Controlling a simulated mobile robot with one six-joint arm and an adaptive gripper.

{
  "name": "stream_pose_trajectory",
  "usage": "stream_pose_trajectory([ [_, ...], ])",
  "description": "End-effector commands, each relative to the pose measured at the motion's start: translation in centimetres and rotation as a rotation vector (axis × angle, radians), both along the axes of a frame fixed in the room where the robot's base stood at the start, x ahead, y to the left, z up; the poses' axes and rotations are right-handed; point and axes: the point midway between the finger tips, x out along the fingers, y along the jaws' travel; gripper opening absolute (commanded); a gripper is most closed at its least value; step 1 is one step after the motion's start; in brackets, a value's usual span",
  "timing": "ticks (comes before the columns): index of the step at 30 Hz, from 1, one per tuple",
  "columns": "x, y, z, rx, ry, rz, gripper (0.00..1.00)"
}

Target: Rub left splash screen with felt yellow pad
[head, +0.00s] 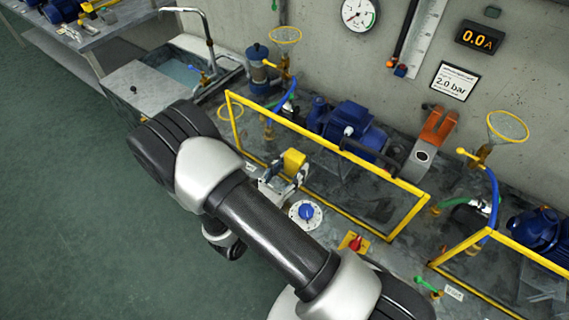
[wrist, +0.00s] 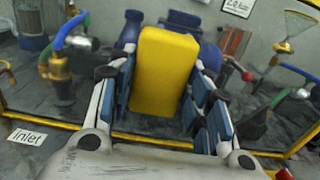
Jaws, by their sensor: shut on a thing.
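The yellow felt pad (head: 294,161) is a block held upright in my gripper (head: 284,181). In the wrist view the pad (wrist: 166,75) stands between the two blue-lined fingers of my gripper (wrist: 161,92), which are shut on its sides. The left splash screen (head: 408,219) is a clear panel in a yellow frame, standing along the bench front. My gripper is on its near side, in front of its left-middle part. The screen's lower rail (wrist: 45,121) passes behind the fingers in the wrist view. I cannot tell whether the pad touches the panel.
Behind the screen stand a blue pump (head: 352,126) and an orange-topped part (head: 439,124). A blue-knobbed round dial (head: 306,212) and a red-knobbed switch (head: 355,243) sit on the bench's near side. A second yellow-framed screen (head: 480,236) stands right. A sink (head: 180,72) is at left.

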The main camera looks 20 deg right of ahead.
Motion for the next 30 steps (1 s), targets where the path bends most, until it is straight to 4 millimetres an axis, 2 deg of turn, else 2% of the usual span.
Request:
stream_pose_trajectory([
  [8, -0.9, -0.7, 0.0, -0.001, 0.001, 0.0, 0.26],
  [21, -3.5, -2.9, 0.0, -0.001, 0.002, -0.002, 0.26],
  [30, -3.4, -2.6, 0.0, 0.001, -0.002, -0.002, 0.26],
])
